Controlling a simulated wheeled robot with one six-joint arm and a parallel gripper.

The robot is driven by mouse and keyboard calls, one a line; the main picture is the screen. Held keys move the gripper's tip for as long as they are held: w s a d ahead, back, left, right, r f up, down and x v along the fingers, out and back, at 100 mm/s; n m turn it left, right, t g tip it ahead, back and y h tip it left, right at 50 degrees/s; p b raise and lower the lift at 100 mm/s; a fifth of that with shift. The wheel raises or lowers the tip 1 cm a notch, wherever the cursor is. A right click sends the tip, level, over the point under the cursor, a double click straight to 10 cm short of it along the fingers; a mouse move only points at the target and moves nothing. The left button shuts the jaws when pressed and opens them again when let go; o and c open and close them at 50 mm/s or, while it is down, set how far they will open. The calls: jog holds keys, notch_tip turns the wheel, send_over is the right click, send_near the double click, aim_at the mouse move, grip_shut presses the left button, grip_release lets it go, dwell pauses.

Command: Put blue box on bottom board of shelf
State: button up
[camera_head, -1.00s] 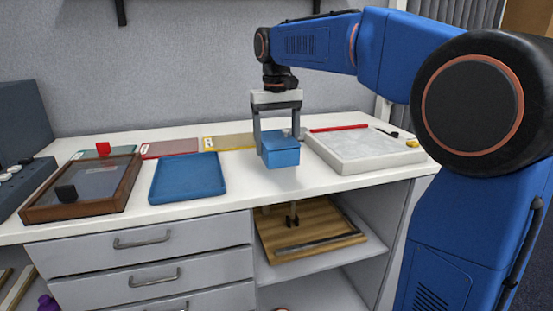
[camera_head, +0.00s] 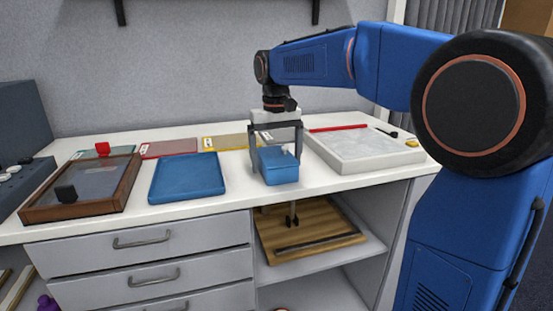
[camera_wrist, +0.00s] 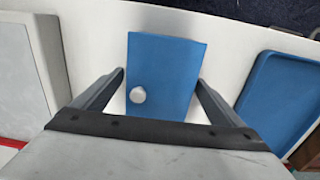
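The blue box (camera_head: 279,172), with a small pale knob on top, stands upright on the white tabletop near its front edge. My gripper (camera_head: 276,165) is above it, pointing straight down, with one finger on each side of the box. In the wrist view the box (camera_wrist: 165,75) lies between the fingertips (camera_wrist: 160,75), with a narrow gap at the left finger; the fingers look parted from it. The open shelf is below the tabletop, right of the drawers. Its middle board (camera_head: 365,250) holds a wooden tray; its bottom board (camera_head: 320,292) shows only partly.
A blue tray (camera_head: 188,178) lies left of the box, and a brown framed case (camera_head: 85,190) further left. A pale grey tray (camera_head: 365,155) stands close on the right. Red and yellow mats lie behind. The wooden tray (camera_head: 308,232) takes up much of the middle board.

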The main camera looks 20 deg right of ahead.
aim_at(276, 155)
notch_tip(276, 155, up, 12)
jog(key=shift+r, duration=0.15)
dwell(0.7)
jog(key=shift+a, duration=0.1)
